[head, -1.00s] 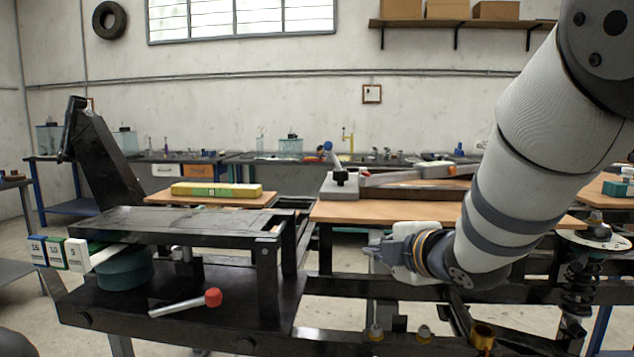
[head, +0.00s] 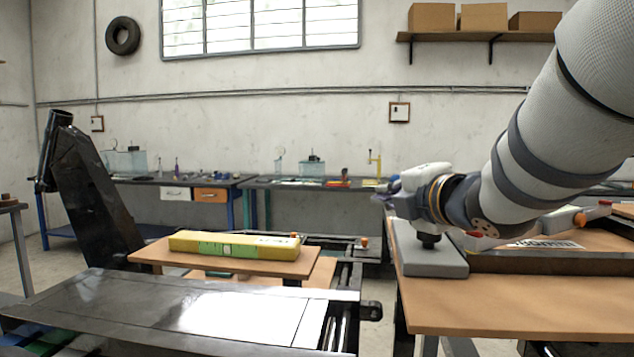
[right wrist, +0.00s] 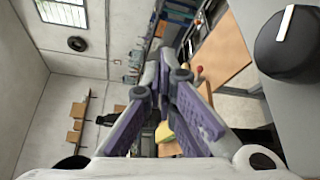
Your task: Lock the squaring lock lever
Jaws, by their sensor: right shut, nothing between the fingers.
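No part is clearly identifiable as the squaring lock lever. A grey block (head: 425,258) with a black post (head: 430,240) stands on the right wooden board; my right gripper covers the area above it. My right gripper (head: 390,198) points left over the block, and I cannot tell whether it touches the post. In the right wrist view its fingers (right wrist: 163,75) are together and empty. There, a black knob with a white mark (right wrist: 292,42) sits on a grey surface at upper right, apart from the fingers. A small red ball (right wrist: 199,70) shows beyond the fingers. My left gripper is out of view.
A yellow-green bar (head: 235,244) lies on a small wooden board (head: 150,257). A dark metal table (head: 180,310) fills the lower left. The right wooden board (head: 500,305) has free room in front. A long rail with an orange knob (head: 580,219) lies behind it.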

